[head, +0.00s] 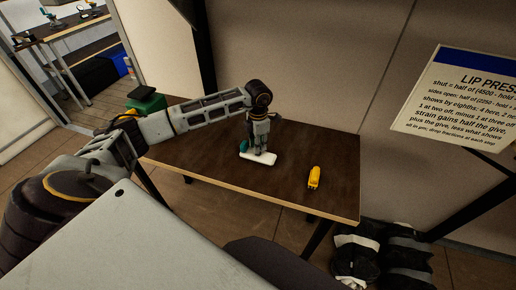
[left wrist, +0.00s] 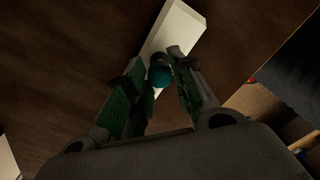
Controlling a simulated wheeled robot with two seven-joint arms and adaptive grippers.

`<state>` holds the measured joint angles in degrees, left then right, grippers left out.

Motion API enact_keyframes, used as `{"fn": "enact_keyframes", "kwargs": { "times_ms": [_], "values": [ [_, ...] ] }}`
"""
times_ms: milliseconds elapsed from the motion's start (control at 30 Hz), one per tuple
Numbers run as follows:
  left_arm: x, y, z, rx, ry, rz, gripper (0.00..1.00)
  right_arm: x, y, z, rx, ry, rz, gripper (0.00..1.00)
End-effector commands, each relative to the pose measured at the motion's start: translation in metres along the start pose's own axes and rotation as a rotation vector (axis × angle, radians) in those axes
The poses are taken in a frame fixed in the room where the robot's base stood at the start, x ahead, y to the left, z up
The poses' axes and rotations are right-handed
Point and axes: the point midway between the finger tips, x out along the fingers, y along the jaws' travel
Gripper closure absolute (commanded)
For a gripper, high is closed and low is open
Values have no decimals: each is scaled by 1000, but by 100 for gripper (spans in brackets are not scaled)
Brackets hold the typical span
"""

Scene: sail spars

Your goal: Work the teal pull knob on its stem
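The teal knob (head: 243,146) shows at the left of my left gripper, by a white block (head: 262,158) on the table. In the left wrist view the round teal knob (left wrist: 160,76) lies between the two fingers, over the near end of the white block (left wrist: 182,28). My left gripper (head: 257,148) points down at the block. Its fingers (left wrist: 160,65) with green pads stand apart on either side of the knob; whether either one touches it I cannot tell. The stem is hidden under the knob. My right gripper is not in view.
The dark brown table (head: 210,183) is mostly bare. A yellow item (head: 314,177) lies at its right. A green box (head: 146,101) stands at the back left behind my arm. A sign (head: 460,100) is at the right, with dark and white bags (head: 380,250) on the floor below.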

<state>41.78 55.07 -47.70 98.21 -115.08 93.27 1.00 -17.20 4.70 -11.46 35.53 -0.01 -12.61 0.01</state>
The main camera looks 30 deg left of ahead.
Motion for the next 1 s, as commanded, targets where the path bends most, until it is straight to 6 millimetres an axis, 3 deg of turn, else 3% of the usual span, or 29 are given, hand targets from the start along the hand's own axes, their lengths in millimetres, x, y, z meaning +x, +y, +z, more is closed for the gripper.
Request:
{"fn": "enact_keyframes", "kwargs": {
  "times_ms": [133, 1000],
  "values": [
    [0, 0, 0, 0, 0, 0, 99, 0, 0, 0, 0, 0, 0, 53],
    [10, 0, 0, 0, 2, -1, 99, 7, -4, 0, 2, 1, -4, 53]
  ]
}}
